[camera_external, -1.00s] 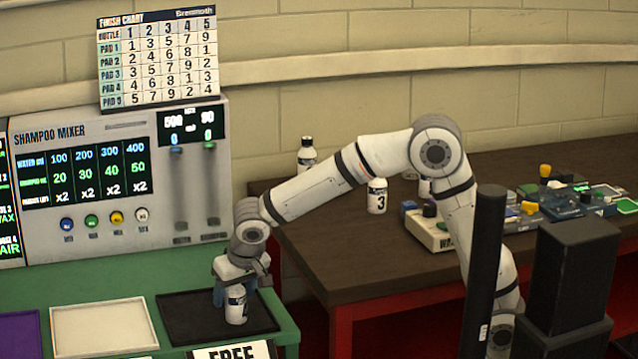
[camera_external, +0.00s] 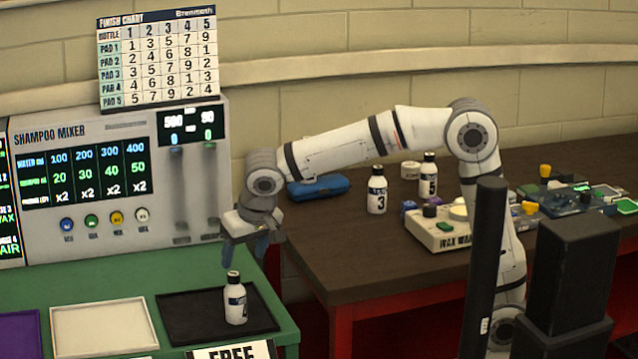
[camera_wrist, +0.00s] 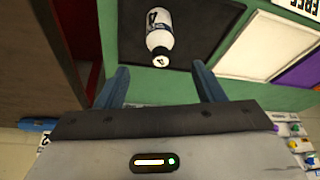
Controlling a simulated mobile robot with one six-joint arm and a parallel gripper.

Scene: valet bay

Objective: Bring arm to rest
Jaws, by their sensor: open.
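My gripper (camera_external: 245,250) is open and empty, hanging above the black tray (camera_external: 178,318) on the green counter. A white bottle marked 4 (camera_external: 235,300) with a dark band stands upright on that tray, below and apart from the gripper. In the wrist view the same bottle (camera_wrist: 159,32) shows beyond the two blue fingers (camera_wrist: 161,82), with nothing between them. My arm is raised and bent, reaching left over the brown table.
Bottles 3 (camera_external: 377,190) and 5 (camera_external: 428,175) stand on the brown table (camera_external: 340,245), near a blue case (camera_external: 318,187) and a wax machine (camera_external: 440,232). The shampoo mixer (camera_external: 110,190) rises behind the counter. A white tray (camera_external: 100,330) lies left of the black one.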

